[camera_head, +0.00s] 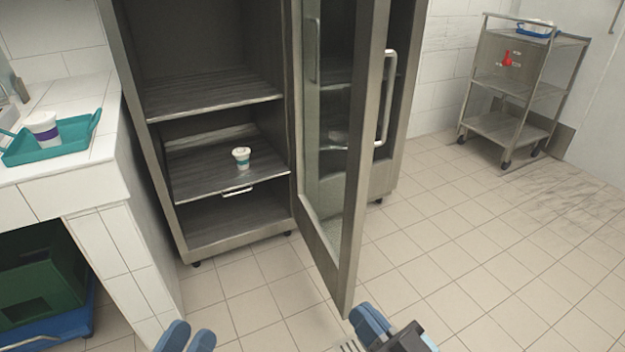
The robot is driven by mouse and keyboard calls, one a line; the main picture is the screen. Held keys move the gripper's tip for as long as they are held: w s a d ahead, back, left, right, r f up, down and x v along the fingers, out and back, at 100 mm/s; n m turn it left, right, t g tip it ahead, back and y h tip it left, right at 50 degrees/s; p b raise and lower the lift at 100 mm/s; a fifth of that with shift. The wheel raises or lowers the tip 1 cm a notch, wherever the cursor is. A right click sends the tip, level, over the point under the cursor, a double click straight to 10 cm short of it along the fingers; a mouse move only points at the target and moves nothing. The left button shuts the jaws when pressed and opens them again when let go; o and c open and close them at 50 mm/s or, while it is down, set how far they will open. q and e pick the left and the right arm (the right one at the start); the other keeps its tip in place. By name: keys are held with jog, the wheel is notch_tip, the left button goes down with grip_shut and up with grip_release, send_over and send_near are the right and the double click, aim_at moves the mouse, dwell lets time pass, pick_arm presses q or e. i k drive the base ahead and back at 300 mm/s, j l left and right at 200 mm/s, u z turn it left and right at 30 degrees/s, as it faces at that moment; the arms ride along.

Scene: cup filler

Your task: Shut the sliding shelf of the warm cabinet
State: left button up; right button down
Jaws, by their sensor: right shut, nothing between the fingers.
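The warm cabinet (183,246) stands ahead, with its glass door (338,180) swung open towards me. Its sliding shelf (205,179) has a handle (237,191) under the front edge. The shelf front looks about level with the cabinet front; I cannot tell if it sticks out a little. My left gripper (187,338) is at the bottom edge, open and empty, well short of the shelf. My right gripper (370,325) is shut and empty near the door's lower corner, partly cut off.
A white tiled counter (80,168) with a teal tray (60,153) and cup (43,128) stands left. Below it is a green crate (45,275). A metal cart (510,125) stands back right. The open door divides the space ahead; floor right of it is clear.

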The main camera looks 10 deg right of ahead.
aim_at(203, 165)
jog(key=i+j+z, duration=0.15)
jog(key=z, duration=0.2)
jog(key=i+j+z, duration=0.5)
jog(key=z, duration=0.2)
jog(key=i+j, duration=0.75)
jog(key=i+l+z, duration=0.05)
jog(key=i, duration=0.05)
